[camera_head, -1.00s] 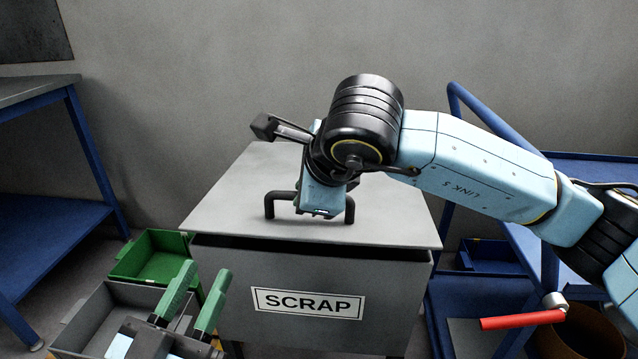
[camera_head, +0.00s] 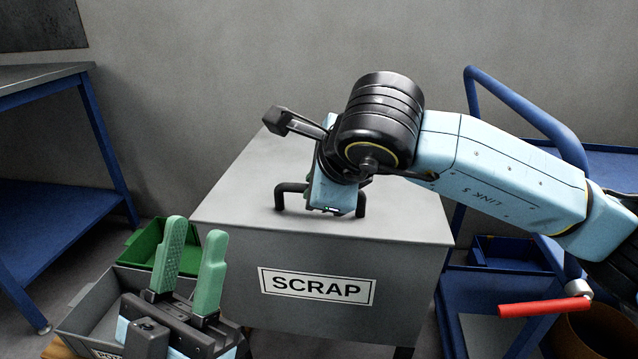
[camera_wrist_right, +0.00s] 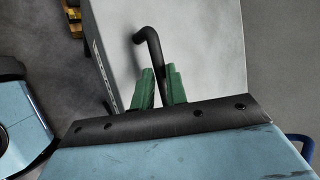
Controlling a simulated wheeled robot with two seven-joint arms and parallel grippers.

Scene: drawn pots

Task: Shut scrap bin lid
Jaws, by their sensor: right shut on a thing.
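The grey scrap bin (camera_head: 405,285) stands in the middle of the head view, with a SCRAP label on its front. Its flat grey lid (camera_head: 240,195) lies level along the bin's front rim, and no dark gap shows between them. A black bar handle (camera_head: 281,195) is on the lid; it also shows in the right wrist view (camera_wrist_right: 150,42). My right gripper (camera_wrist_right: 161,78) is shut on the handle with its green fingers; in the head view its wrist hides the handle's middle. My left gripper (camera_head: 196,232) is open and empty at the lower left, in front of the bin.
A green crate (camera_head: 143,248) and a grey crate (camera_head: 85,310) stand left of the bin. A blue bench (camera_head: 95,130) is further left. A blue trolley (camera_head: 530,118) with a red handle (camera_head: 543,308) stands at the right. A wall is behind.

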